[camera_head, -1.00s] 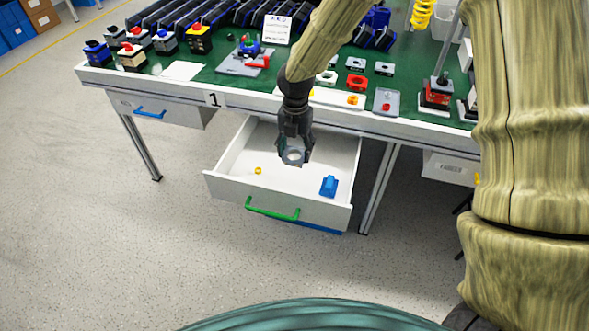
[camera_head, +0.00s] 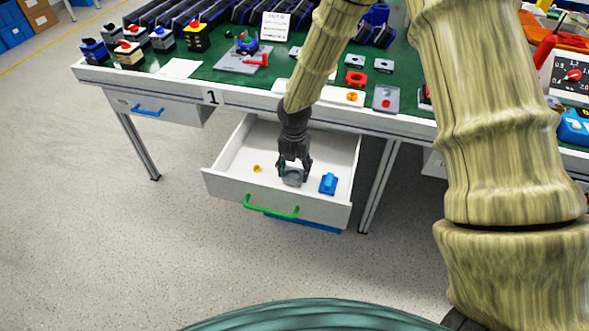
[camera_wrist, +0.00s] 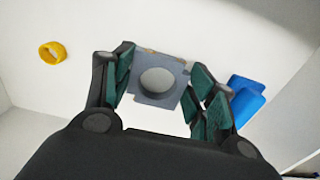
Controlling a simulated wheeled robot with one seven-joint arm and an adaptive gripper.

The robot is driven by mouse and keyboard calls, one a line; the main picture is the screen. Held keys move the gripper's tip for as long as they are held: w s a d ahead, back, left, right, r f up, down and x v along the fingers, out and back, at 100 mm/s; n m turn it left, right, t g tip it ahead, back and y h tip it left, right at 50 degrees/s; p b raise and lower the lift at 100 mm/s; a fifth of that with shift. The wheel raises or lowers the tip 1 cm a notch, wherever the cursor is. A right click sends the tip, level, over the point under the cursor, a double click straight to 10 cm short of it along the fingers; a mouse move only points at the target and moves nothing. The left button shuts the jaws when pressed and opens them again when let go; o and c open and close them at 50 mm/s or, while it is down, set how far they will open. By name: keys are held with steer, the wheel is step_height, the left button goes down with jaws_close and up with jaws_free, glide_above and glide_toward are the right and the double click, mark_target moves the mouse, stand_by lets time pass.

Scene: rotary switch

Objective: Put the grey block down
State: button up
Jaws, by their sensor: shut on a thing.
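The grey block (camera_wrist: 158,82) is a squarish piece with a round hole, between the two green-padded fingers of my gripper (camera_wrist: 160,92) in the wrist view. In the head view my gripper (camera_head: 293,176) is low inside the open white drawer (camera_head: 232,186), shut on the grey block (camera_head: 292,178). The block is at or just above the drawer floor; I cannot tell whether it touches. The fingers hide part of its sides.
A blue piece (camera_head: 328,183) lies in the drawer right of my gripper, close to the right finger. A small yellow ring (camera_head: 257,168) lies to the left. The green handle (camera_head: 270,207) is on the drawer front. The green-topped workbench (camera_head: 220,75) is behind, crowded with switch parts.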

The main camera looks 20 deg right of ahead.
mark_target(294, 176)
steer(key=shift+f, duration=0.1)
steer(key=o, duration=1)
steer(key=shift+c, duration=0.2)
step_height(294, 176, up, 12)
steer(key=p, duration=0.1)
